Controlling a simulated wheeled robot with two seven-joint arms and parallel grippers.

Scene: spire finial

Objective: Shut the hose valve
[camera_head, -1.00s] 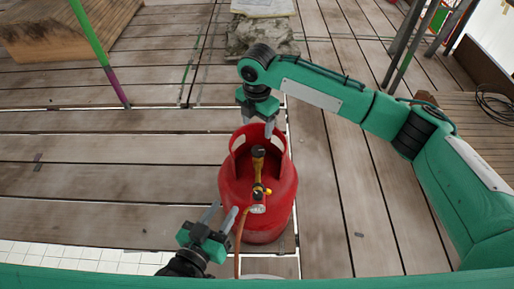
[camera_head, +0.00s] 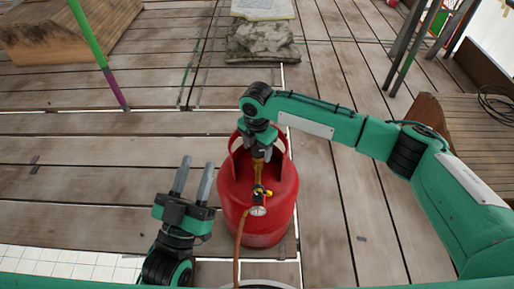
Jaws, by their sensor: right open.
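A red gas cylinder (camera_head: 262,215) stands upright on the plank deck, with a raised collar around its top. A brass valve (camera_head: 259,173) sits in the collar, with a yellow-and-black fitting, a round gauge (camera_head: 257,211) and an orange hose (camera_head: 240,238) running down the near side. My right gripper (camera_head: 260,158) points down at the top of the valve. Its fingers are beside the valve top, which they partly hide; I cannot tell whether they touch it. My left gripper (camera_head: 193,180) is left of the cylinder, fingers apart and empty, pointing away from me.
A folded grey tarp (camera_head: 261,42) lies beyond the cylinder. A timber stack (camera_head: 65,30) and a green-and-purple pole (camera_head: 98,55) stand at the far left. Metal poles and a coiled cable (camera_head: 497,102) are at the right. The deck around the cylinder is mostly clear.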

